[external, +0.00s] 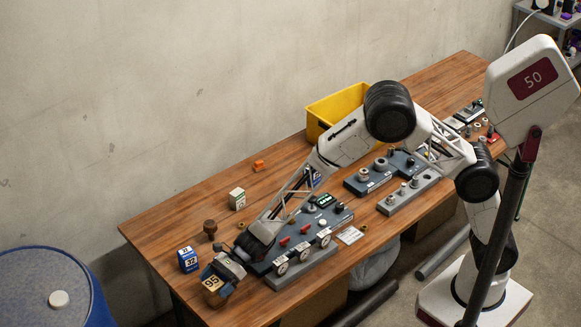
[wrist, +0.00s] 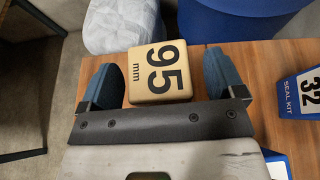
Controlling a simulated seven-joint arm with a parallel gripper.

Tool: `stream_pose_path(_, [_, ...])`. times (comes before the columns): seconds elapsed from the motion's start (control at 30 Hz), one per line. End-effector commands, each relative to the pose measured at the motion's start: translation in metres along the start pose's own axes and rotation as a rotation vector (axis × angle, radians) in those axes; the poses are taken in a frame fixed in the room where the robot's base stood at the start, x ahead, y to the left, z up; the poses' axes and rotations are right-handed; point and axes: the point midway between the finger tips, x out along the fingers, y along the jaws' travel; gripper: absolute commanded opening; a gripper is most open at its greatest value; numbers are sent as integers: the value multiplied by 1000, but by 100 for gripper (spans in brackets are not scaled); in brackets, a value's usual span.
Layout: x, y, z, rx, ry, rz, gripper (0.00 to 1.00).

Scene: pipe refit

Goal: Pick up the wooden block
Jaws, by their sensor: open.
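The wooden block (wrist: 158,72) is a light tan cube with "95 mm" printed in black on top. In the wrist view it sits between the two blue fingers of my gripper (wrist: 160,82). In the external view the block (external: 212,284) is at the near left end of the wooden table (external: 170,219), at the tip of my gripper (external: 219,278). My gripper is open around it. The block's lower part is hidden.
A blue seal kit box (external: 187,259) stands left of my gripper in the external view. A grey panel with gauges (external: 300,245) is close on the right. A brown knob-like piece (external: 210,229) and a white-green box (external: 237,199) stand behind. A yellow bin (external: 325,115) is farther back.

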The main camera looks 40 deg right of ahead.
Motion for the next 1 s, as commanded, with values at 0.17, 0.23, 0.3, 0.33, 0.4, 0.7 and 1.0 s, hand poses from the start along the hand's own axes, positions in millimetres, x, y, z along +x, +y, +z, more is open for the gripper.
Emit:
stream_pose_path(0.17, [8, 0, 1, 0, -1, 0, 88])
stream_pose_path(0.23, [8, 0, 0, 0, 0, 0, 88])
stream_pose_path(0.3, [8, 0, 0, 0, 0, 0, 88])
stream_pose_path(0.33, [8, 0, 0, 0, -1, 0, 88])
stream_pose_path(0.4, [8, 0, 0, 0, 0, 0, 88])
stream_pose_path(0.7, [8, 0, 0, 0, 0, 0, 88])
stream_pose_path(1.0, [8, 0, 0, 0, 0, 0, 45])
